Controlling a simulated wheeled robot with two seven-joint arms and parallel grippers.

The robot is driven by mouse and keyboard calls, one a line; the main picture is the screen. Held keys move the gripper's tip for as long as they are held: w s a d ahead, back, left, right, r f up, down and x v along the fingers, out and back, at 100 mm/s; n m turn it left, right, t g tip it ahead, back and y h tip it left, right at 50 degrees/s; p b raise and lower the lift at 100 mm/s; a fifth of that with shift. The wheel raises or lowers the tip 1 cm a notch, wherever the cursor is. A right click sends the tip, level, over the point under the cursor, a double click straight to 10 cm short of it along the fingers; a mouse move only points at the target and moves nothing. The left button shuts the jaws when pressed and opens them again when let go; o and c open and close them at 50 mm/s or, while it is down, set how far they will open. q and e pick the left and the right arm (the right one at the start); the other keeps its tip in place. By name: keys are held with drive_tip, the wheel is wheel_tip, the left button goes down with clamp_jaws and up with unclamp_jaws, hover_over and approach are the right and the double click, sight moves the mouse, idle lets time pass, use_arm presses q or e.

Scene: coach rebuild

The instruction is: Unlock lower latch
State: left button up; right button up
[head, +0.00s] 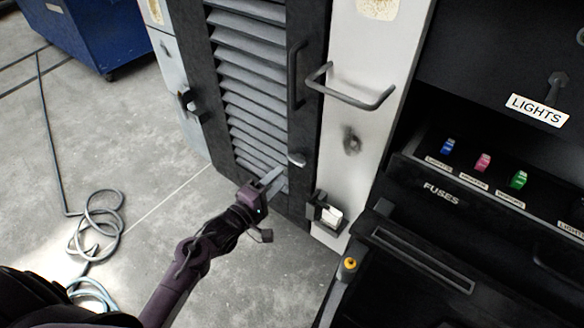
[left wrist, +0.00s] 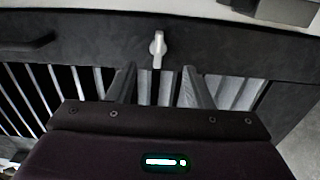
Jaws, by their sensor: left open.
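The lower latch is a small silver turn-lever (head: 297,159) on the dark right-hand frame of a louvred door (head: 250,60). In the left wrist view the latch (left wrist: 157,48) is upright, just beyond and between my fingertips. My left gripper (head: 274,178) is in front of the lower louvres, a little below and left of the latch in the head view. Its two fingers (left wrist: 157,75) are apart and empty, and no contact with the latch shows. My right gripper is not in view.
A black door handle (head: 295,76) is above the latch, and a grab rail (head: 350,92) projects to its right. A small holder with a white block (head: 330,214) is at lower right. A fuse panel (head: 475,168) stands further right. A cable (head: 95,225) lies coiled on the floor.

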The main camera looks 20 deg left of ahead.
sight(294, 163)
use_arm(q)
drive_tip(key=x, duration=0.7)
drive_tip(key=shift+w+r, duration=0.1)
drive_tip(key=shift+w, duration=0.3)
drive_tip(key=c, duration=1)
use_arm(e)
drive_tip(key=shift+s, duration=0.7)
